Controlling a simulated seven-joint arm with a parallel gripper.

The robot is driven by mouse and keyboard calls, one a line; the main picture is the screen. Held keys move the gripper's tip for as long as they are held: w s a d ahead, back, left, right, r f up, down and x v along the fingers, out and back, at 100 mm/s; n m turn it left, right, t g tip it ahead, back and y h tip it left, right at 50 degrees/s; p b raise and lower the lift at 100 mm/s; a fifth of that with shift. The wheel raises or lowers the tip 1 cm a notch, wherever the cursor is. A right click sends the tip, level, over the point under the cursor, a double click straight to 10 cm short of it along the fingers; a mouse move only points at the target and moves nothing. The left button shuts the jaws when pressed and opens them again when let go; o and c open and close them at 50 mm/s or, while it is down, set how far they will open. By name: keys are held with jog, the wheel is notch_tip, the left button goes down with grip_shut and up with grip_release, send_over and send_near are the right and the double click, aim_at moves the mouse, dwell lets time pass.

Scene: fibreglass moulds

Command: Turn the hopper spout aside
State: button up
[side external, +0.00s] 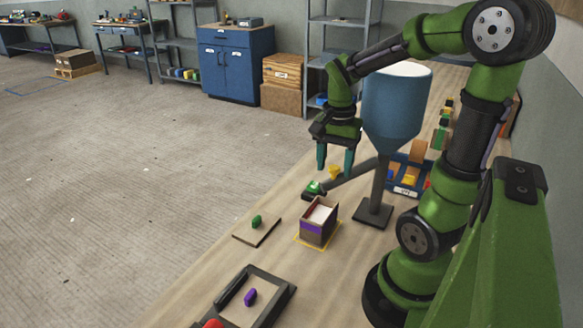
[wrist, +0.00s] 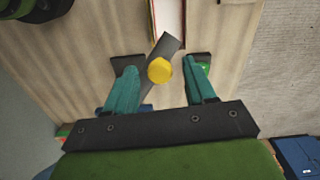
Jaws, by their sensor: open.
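The blue hopper (side external: 392,105) stands on a dark post and base on the bench. Its dark spout arm (side external: 350,176) reaches left from the post, and its outer end is beside the box. The spout also shows in the wrist view (wrist: 170,45). A yellow knob (side external: 335,172) stands up from the spout; in the wrist view (wrist: 160,70) it appears between my fingers. My gripper (side external: 335,168) is open above the spout, teal fingers pointing down, one on each side of the knob. I cannot tell whether either finger touches it. The gripper also shows in the wrist view (wrist: 161,82).
A box with white contents (side external: 318,228) stands on a yellow-outlined square near the spout end. A board with a green piece (side external: 256,222) and a dark tray with a purple piece (side external: 250,297) lie nearer. A blue bin (side external: 405,190) sits behind the post.

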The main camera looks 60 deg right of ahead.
grip_shut()
dwell(0.4)
jog(key=w+d+m, duration=0.4)
jog(key=d+m, duration=1)
jog(key=d, duration=0.1)
dwell(0.4)
jog(key=shift+d+r, duration=0.1)
jog(key=shift+d, duration=0.05)
grip_release()
